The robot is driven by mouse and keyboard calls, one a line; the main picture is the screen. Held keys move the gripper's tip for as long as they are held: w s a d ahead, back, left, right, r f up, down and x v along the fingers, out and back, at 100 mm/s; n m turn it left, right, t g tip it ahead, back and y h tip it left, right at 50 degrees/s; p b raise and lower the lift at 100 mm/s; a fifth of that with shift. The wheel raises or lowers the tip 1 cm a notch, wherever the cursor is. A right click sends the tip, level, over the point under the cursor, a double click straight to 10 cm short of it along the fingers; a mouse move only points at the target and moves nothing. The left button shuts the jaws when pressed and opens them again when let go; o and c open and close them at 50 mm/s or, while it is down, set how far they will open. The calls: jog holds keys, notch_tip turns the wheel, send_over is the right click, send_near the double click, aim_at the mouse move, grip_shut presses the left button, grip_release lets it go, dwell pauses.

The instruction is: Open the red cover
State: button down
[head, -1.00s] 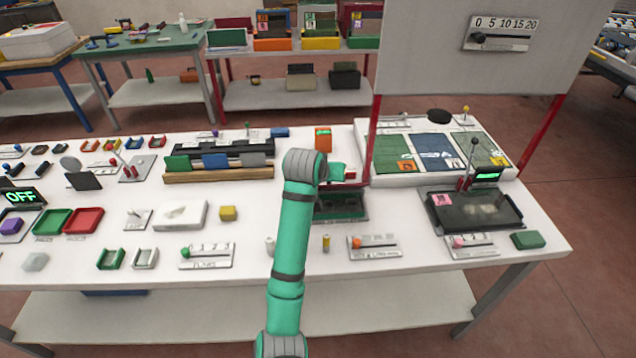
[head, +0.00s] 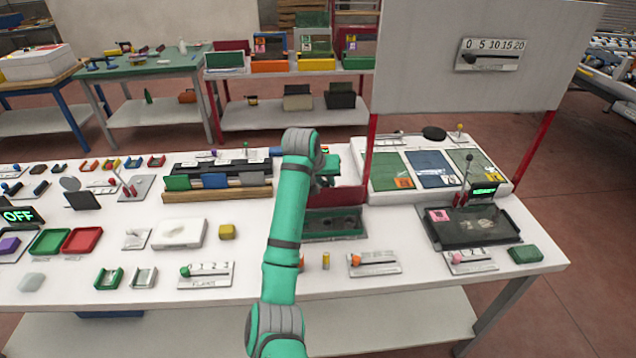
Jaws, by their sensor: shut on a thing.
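The red cover (head: 340,196) stands raised at the back edge of a dark open box (head: 336,223) near the middle of the white table. Its dark red face shows, and the box's inside is visible in front of it. My gripper (head: 327,178) is at the top of the cover, left of the board's red post. It is shut on the cover, but its fingertips are small and partly hidden by my green arm, which also hides the left end of the cover.
A red post (head: 369,150) of the large grey board (head: 470,60) stands close to the right. A rack of coloured plates (head: 217,181) lies to the left. Small sliders and a dark tray (head: 474,227) lie at the front and right.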

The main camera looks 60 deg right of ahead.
jog(key=shift+w+a+f+y, duration=0.25)
jog(key=shift+w+f+y, duration=0.05)
jog(key=shift+f, duration=0.3)
jog(key=c, duration=1.6)
grip_release()
jog(key=shift+d+r, duration=0.15)
jog(key=shift+r, duration=0.05)
jog(key=shift+s+r, duration=0.1)
jog(key=shift+r, duration=0.05)
jog(key=v, duration=1)
jog(key=shift+a+r, duration=0.15)
jog(key=shift+a, duration=0.1)
